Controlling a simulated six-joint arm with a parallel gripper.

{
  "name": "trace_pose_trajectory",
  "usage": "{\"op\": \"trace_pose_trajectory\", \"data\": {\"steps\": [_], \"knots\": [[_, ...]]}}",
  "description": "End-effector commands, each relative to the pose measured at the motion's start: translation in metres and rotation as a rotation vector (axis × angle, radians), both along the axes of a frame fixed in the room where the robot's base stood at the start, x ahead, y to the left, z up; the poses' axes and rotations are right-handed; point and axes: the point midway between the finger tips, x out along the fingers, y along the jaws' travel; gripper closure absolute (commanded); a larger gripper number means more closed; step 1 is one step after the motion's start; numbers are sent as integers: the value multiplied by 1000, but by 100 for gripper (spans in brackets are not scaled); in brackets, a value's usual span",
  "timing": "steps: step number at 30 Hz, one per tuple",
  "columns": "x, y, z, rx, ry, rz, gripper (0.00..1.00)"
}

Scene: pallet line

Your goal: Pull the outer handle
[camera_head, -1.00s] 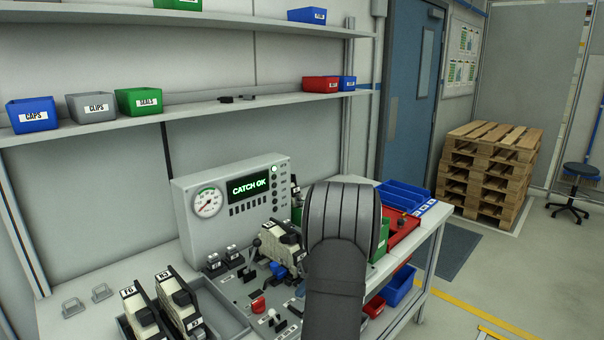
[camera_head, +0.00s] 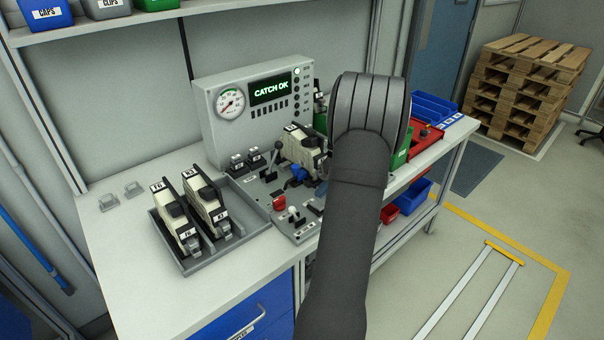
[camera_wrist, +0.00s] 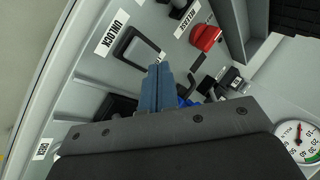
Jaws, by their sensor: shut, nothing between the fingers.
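In the wrist view, my gripper (camera_wrist: 163,90) is shut and empty. Its fingertips are over the control panel, close beside a black loop handle (camera_wrist: 128,42) near the "UNLOCK" label (camera_wrist: 111,35); I cannot tell whether they touch it. A red knob (camera_wrist: 206,38) by the "RELEASE" label is above right of the fingers. No label marks an outer handle.
A console (camera_head: 255,105) with a gauge reads "CATCH OK" behind the panel. A grey tray (camera_head: 187,267) with two labelled units stands left. A red tray (camera_head: 425,140) and blue bins (camera_head: 436,108) are right. The bench front at left is clear.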

Motion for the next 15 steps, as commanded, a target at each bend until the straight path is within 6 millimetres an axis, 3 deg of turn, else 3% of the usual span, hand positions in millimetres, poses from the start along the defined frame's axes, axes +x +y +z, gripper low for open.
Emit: {"op": "trace_pose_trajectory", "data": {"steps": [9,15], "knots": [[1,0,1,3,-7,-1,100],[14,-11,18,64,-126,7,100]]}}
